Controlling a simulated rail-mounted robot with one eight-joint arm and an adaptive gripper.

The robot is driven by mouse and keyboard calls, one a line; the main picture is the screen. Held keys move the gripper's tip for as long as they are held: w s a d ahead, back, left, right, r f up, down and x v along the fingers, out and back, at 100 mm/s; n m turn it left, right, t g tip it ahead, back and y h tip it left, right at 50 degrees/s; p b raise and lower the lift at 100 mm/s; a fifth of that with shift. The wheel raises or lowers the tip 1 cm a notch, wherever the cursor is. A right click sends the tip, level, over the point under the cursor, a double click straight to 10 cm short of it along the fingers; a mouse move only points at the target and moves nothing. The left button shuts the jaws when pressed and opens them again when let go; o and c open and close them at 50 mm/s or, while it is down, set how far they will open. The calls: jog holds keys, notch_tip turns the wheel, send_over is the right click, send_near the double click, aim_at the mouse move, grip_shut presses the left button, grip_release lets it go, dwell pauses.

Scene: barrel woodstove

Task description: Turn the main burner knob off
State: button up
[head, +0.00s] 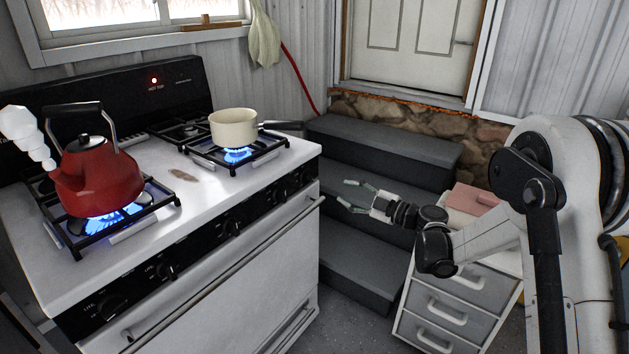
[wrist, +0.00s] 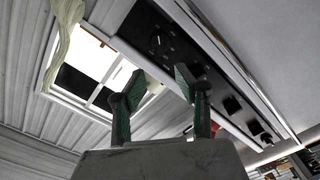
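The white stove (head: 185,190) has a black front panel with several black knobs, among them a left knob (head: 112,307), a second knob (head: 165,270) and a middle knob (head: 232,226). I cannot tell which is the main burner knob. Blue flames burn under the red kettle (head: 95,178) and under the cream saucepan (head: 234,128). My gripper (head: 348,194) is open and empty, right of the stove's front, apart from the panel. In the wrist view, my gripper (wrist: 150,88) shows its green fingers spread, with a round knob (wrist: 158,42) on the panel beyond them.
White steam leaves the kettle's spout. An oven handle (head: 250,265) runs below the panel. Dark grey steps (head: 385,140) rise behind my gripper. A white drawer unit (head: 460,300) stands below my arm, with a pink box (head: 470,199) on top.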

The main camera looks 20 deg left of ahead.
aim_at(311, 179)
jog(key=b+x, duration=0.2)
jog(key=x, duration=1)
jog(key=shift+a, duration=0.35)
jog(key=shift+f, duration=0.1)
grip_shut()
